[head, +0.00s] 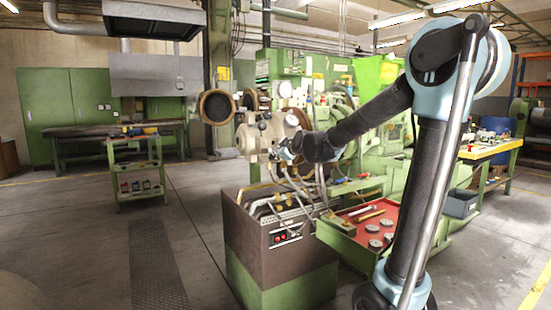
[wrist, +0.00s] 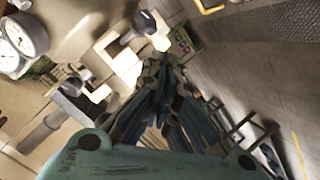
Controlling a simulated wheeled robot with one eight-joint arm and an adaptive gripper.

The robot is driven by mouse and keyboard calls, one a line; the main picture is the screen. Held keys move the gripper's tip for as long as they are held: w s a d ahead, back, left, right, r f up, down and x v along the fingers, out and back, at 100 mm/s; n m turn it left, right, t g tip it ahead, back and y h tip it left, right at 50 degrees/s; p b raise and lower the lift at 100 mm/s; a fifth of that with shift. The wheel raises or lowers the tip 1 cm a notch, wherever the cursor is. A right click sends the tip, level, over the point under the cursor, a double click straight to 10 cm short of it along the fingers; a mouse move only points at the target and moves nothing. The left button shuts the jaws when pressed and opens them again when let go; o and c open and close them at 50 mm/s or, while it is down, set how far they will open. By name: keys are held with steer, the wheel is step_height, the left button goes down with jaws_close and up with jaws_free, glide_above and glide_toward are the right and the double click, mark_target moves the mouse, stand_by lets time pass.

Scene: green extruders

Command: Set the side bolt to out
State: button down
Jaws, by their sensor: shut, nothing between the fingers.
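In the wrist view, two dark knobbed bolt-like parts sit by pale brackets on the cream machine housing (wrist: 75,28). One dark knob (wrist: 143,22) is at the top, just above my fingertips. The other dark knob (wrist: 75,84) is at the left, beside a grey cylinder. I cannot tell which is the side bolt, nor its setting. My gripper (wrist: 160,66) is shut and empty, its tips close to the upper pale bracket (wrist: 122,52). Contact cannot be told. In the head view, my gripper (head: 287,151) is small beside the extruder head (head: 258,139), and the bolts cannot be made out.
Two round gauges (wrist: 24,36) are at the upper left of the wrist view. In the head view, a brown and green cabinet (head: 265,237) with hoses stands below the extruder head. A red-topped tray (head: 368,219) is to its right. The floor at left is open.

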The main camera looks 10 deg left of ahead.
step_height(320, 180, up, 5)
steer(key=n+g+h, duration=0.2)
steer(key=n+h, duration=0.1)
steer(key=n, duration=0.7)
glide_toward(271, 157)
steer(key=shift+h, duration=0.3)
steer(key=x, duration=0.6)
steer(key=shift+w+a, duration=0.25)
steer(key=shift+a, duration=0.05)
steer(key=shift+w+a+f, duration=0.2)
steer(key=shift+w+f, duration=0.15)
steer(key=shift+f, duration=0.15)
steer(key=shift+s, duration=0.1)
